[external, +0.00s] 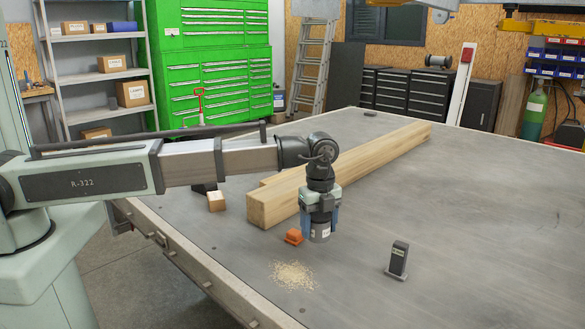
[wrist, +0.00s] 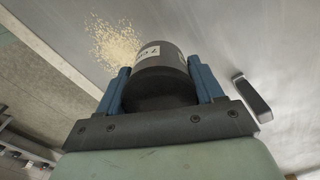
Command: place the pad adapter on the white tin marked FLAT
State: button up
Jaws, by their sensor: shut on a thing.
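My gripper (external: 320,222) points down over the table, its blue fingers closed on either side of a dark grey cylinder (external: 320,236) with a white label. I cannot make out a white tin marked FLAT in either view.
A small orange piece (external: 293,236) is just left of the gripper. A pile of sawdust (external: 292,275) lies in front. A dark upright block (external: 398,258) stands to the right. A long timber beam (external: 350,172) lies behind. The right side of the table (external: 480,220) is clear.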

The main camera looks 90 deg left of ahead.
jog(key=shift+r, duration=0.7)
jog(key=shift+n, duration=0.3)
jog(key=a+r, duration=0.1)
jog(key=a, duration=1)
jog(key=a+r, duration=0.1)
jog(key=a, duration=1)
jog(key=a+r, duration=0.1)
jog(key=a, duration=1)
jog(key=shift+s+a+r, duration=0.25)
jog(key=shift+a+r, duration=0.05)
jog(key=shift+a, duration=0.05)
jog(key=s+a+r, duration=0.1)
jog(key=s+a, duration=0.5)
jog(key=a, duration=0.5)
jog(key=s+a+r, duration=0.2)
jog(key=s+a, duration=0.4)
jog(key=a, duration=0.6)
jog(key=s+a+r, duration=0.1)
jog(key=s+a, duration=0.5)
jog(key=a, duration=0.5)
jog(key=shift+n, duration=0.3)
jog(key=shift+s+d+f, duration=0.1)
jog(key=shift+f, duration=4.7)
jog(key=o, duration=1.5)
jog(key=shift+f, duration=0.1)
